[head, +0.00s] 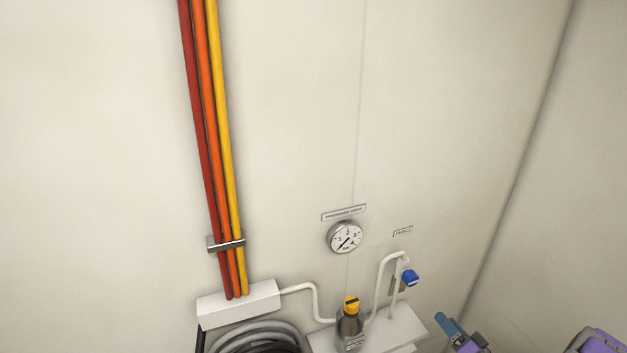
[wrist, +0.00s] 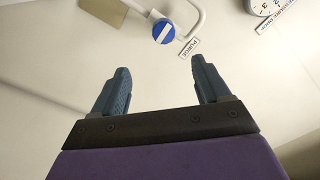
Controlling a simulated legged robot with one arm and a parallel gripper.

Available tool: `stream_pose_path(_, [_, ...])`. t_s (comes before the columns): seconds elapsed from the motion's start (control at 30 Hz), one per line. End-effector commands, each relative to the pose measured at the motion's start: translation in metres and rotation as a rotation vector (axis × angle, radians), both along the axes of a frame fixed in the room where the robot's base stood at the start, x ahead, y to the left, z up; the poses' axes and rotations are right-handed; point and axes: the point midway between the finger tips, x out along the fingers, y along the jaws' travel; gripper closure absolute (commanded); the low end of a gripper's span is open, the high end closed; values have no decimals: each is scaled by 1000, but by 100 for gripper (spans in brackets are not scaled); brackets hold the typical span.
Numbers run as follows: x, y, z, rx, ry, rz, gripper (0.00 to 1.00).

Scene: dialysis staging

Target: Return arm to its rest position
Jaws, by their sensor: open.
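My gripper (wrist: 160,92) is open and empty in the wrist view, with its two blue-grey fingers spread apart. Past the fingertips is the wall with a blue valve knob (wrist: 164,31) and a label reading PURGE. In the head view a part of my gripper (head: 447,322) shows at the bottom right, below and to the right of the blue knob (head: 410,278). The fingers do not touch the knob. Most of my arm is out of the head view.
A pressure gauge (head: 345,237) is on the wall. A yellow-capped bottle (head: 350,325) stands on a white ledge (head: 408,326). Red, orange and yellow pipes (head: 205,140) run down to a white box (head: 238,303), with coiled grey hose (head: 262,334) below.

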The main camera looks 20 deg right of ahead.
Motion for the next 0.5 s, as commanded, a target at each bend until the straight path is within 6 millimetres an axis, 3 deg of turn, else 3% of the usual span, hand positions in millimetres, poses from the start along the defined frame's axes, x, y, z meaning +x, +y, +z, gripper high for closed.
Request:
stream_pose_path(0.17, [11,-2,-4,-50,56,3,24])
stream_pose_path(0.5, [64,-10,-10,-397,445,-24,24])
